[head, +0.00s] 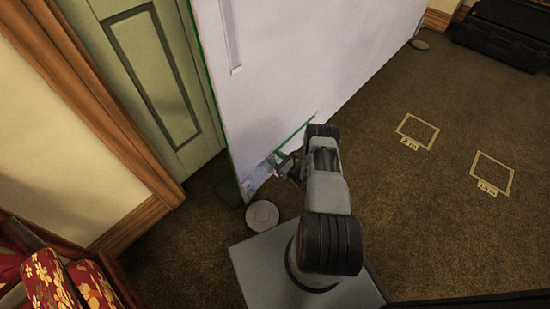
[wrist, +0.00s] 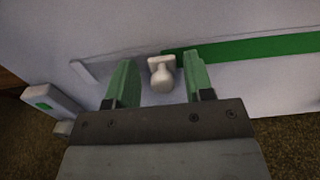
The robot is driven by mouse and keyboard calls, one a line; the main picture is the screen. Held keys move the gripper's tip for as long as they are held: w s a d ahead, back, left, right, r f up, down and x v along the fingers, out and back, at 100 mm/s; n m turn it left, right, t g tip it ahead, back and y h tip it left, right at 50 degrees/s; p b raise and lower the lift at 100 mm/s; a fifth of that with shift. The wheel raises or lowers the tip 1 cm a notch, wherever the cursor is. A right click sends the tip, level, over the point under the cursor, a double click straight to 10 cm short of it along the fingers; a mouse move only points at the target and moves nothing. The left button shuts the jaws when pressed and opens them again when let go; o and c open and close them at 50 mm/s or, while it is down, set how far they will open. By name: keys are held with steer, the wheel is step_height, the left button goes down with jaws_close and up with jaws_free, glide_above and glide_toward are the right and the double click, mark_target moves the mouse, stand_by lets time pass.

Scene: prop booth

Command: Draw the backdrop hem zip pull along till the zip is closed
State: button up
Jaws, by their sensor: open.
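The white backdrop (head: 290,60) stands upright, with a green strip (head: 300,131) running along its lower part. In the wrist view the green strip (wrist: 260,48) runs right from a small pale zip pull (wrist: 161,76). My gripper (head: 279,158) is at the backdrop's lower left. Its two green fingers are open, and in the wrist view the pull shows in the gap of my gripper (wrist: 161,78), with space on both sides. Left of the pull is a plain pale band. A white block with a green mark (wrist: 46,103) sits farther left. The pull is too small to make out in the head view.
A round pale disc (head: 262,215) lies on the floor by the backdrop's near corner. A green door (head: 155,75) is at left, with red floral cushions (head: 62,280) below it. A black case (head: 505,35) is at back right.

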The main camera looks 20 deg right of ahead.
steer(key=shift+d, duration=0.15)
steer(key=shift+c, duration=0.6)
jaws_close()
